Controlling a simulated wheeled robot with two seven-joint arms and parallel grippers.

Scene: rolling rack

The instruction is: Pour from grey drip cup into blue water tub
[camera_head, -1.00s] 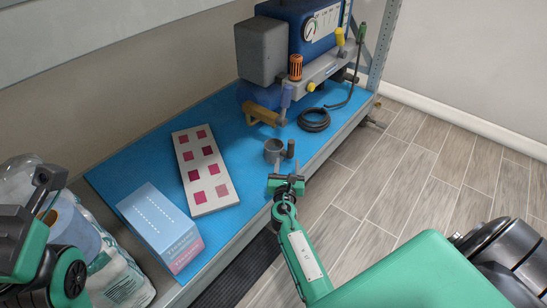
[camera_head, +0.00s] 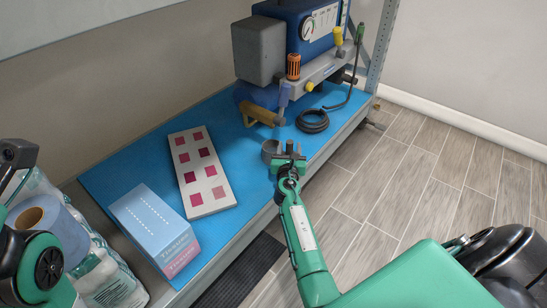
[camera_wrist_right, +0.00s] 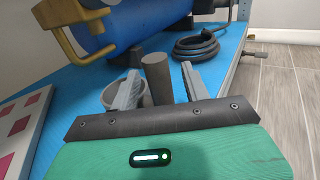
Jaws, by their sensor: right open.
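The grey drip cup (camera_head: 269,147) stands on the blue mat below the blue machine, partly hidden by my right gripper. Its upright cylindrical handle shows in the right wrist view (camera_wrist_right: 157,77), with the cup's round body (camera_wrist_right: 112,92) to its left. My right gripper (camera_head: 288,150) is open at the cup. In the right wrist view its two fingers stand on either side of the handle, with a gap visible on the right. No blue water tub can be made out. My left arm shows at the left edge, but its gripper is not in view.
The machine (camera_head: 308,28) stands behind, its ochre bracket (camera_head: 258,114) near the cup. A coiled black hose (camera_head: 312,121) lies to the right. A swatch board (camera_head: 201,172), tissue box (camera_head: 157,230) and blue paper roll (camera_head: 50,225) are left. Open floor lies right.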

